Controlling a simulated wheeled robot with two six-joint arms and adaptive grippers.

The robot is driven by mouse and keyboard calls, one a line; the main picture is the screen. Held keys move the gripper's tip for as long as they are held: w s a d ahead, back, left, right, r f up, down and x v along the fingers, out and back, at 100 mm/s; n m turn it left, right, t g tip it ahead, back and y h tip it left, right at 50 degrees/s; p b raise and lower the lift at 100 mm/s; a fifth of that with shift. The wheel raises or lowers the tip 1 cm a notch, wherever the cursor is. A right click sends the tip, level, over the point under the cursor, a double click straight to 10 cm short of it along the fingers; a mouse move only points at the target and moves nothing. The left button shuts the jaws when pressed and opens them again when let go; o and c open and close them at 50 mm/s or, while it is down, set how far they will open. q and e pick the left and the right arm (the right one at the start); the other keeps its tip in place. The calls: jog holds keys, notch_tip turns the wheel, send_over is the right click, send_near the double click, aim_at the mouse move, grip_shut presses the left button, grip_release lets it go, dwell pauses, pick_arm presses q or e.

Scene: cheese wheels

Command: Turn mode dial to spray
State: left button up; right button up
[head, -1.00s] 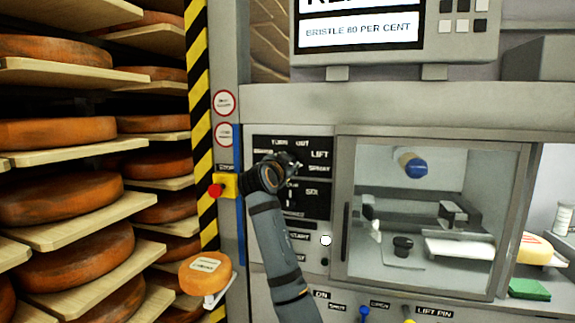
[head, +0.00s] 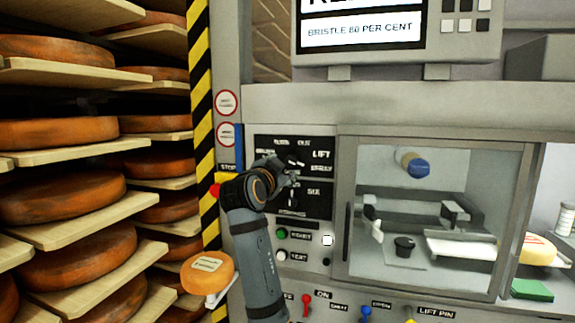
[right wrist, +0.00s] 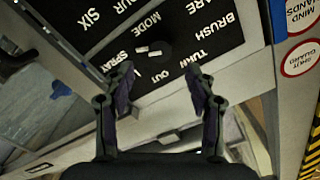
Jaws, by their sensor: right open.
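The mode dial (right wrist: 153,50) is a black knob with white marks on a black panel, upside down in the right wrist view. Labels around it include BRUSH, TURN, OUT and SPRAY (right wrist: 124,61). I cannot tell which label it points at. In the head view the dial (head: 297,161) is small, just above my right gripper (head: 286,172). In the right wrist view my right gripper (right wrist: 158,75) is open and empty. The dial appears between and beyond its fingertips, apart from them. My left gripper is out of view.
A lower dial panel, partly hidden by my arm, sits above a green button (head: 282,235) and a white button (head: 282,255). A glazed cabinet (head: 337,200) stands to the right. A cheese wheel (head: 207,272) and a striped post (head: 201,100) are to the left.

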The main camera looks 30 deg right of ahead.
jog(key=v, duration=0.4)
jog(key=shift+s+a, duration=0.2)
jog(key=shift+f, duration=0.1)
